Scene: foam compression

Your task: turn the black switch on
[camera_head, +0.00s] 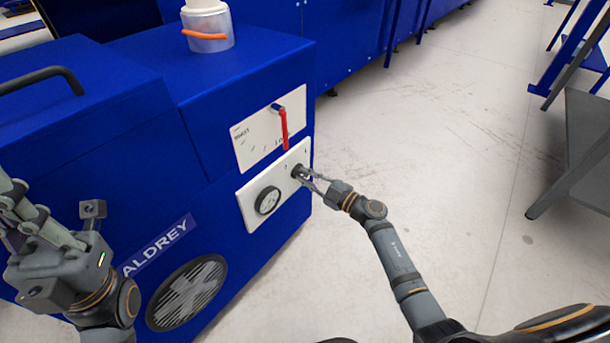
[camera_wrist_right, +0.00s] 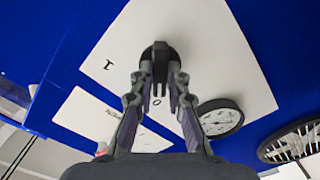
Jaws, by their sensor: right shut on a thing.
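The black switch (camera_head: 298,171) is a small round knob on the lower white panel (camera_head: 249,206) of the blue machine. It also shows in the right wrist view (camera_wrist_right: 160,50), between marks that look like "1" and "0". My right gripper (camera_head: 301,174) is at the switch, with its fingertips closed on it; in the wrist view the fingers (camera_wrist_right: 160,78) pinch the knob's ridge. The fingers partly hide the knob. My left gripper (camera_head: 22,212) is at the far left, away from the switch; its finger spacing is unclear.
A round gauge (camera_head: 267,200) sits left of the switch on the same panel. Above is another white panel with a red lever (camera_head: 284,129). A round vent grille (camera_head: 187,293) is low on the machine. The floor (camera_head: 440,130) to the right is open, with a grey table (camera_head: 585,150) at the edge.

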